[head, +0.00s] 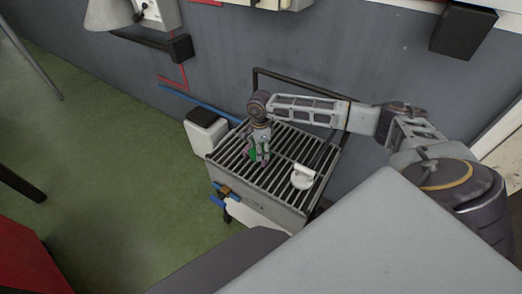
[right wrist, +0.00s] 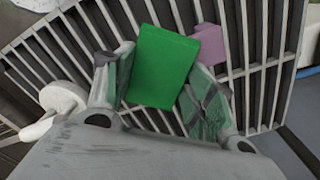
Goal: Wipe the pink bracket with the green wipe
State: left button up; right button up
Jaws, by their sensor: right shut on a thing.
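A green wipe (right wrist: 160,66) is between the fingers of my right gripper (right wrist: 158,90), which is shut on it. The pink bracket (right wrist: 207,45) lies on the slatted top, just beyond the wipe and partly hidden by it and the right finger. In the head view my right gripper (head: 261,155) points down over the slats, and a little of the wipe (head: 252,154) shows beside it. I cannot tell whether the wipe touches the bracket. My left gripper is not in view.
The slatted cart top (head: 225,150) stands by the grey wall. A white round-based object (head: 303,177) sits on the slats right of the gripper. A white bin with a dark lid (head: 205,130) stands left of the cart. Green floor lies open to the left.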

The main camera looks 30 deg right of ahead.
jog(key=shift+w+a+f+b, duration=0.1)
jog(key=shift+w+a+b, duration=0.2)
jog(key=shift+w, duration=0.3)
jog(key=shift+w+a+b, duration=0.25)
jog(key=shift+w, duration=0.35)
jog(key=shift+w+a+b, duration=0.3)
jog(key=shift+w, duration=0.35)
jog(key=shift+w+a, duration=0.15)
jog(key=shift+w, duration=0.1)
jog(key=shift+s+d, duration=0.4)
jog(key=shift+s, duration=0.35)
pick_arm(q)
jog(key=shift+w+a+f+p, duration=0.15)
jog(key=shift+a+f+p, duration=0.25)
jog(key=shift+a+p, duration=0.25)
pick_arm(e)
jog(key=shift+s+d, duration=0.35)
jog(key=shift+s, duration=0.45)
jog(key=shift+s+d, duration=0.3)
jog(key=shift+s, duration=0.45)
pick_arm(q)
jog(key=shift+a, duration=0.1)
